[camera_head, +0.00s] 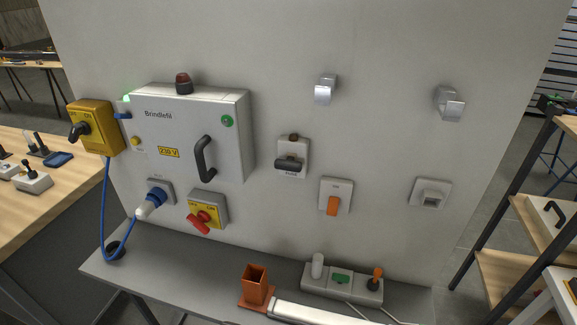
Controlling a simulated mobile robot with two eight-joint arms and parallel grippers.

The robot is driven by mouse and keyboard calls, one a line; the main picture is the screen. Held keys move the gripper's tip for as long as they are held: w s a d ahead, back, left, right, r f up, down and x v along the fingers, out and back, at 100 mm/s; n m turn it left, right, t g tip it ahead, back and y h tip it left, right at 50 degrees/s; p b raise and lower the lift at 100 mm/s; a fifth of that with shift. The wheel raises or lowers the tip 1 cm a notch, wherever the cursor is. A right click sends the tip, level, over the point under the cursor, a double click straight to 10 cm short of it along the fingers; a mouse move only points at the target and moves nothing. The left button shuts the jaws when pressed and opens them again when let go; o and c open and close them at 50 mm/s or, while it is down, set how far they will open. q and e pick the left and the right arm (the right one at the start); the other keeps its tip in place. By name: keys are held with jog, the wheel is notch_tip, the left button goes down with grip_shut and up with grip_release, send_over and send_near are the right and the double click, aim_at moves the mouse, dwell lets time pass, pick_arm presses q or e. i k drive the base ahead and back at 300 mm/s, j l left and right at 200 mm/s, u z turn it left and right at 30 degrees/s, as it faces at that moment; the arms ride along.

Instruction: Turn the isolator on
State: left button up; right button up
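Two switches on the grey wall panel could be the isolator; I cannot tell for sure which. One is a yellow box with a red rotary handle (207,213), low on the panel under the grey cabinet. Its red handle points diagonally down and left, with a small "ON" marking at the upper right. The other is a larger yellow box with a black rotary handle (91,127) at the panel's left edge, also bearing small lettering. Its black handle is tilted down to the left. Neither of my grippers shows in the head view.
A grey cabinet (188,120) with a black handle stands out from the panel. A blue plug (155,198) with cable sits beside the red handle. The shelf (185,270) below holds an orange square holder (255,283), a white bar (315,312) and a grey control block (342,284).

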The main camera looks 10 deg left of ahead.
aim_at(202, 218)
jog(key=u, duration=1.25)
jog(key=i+j+u, duration=0.25)
jog(key=l+u, duration=0.15)
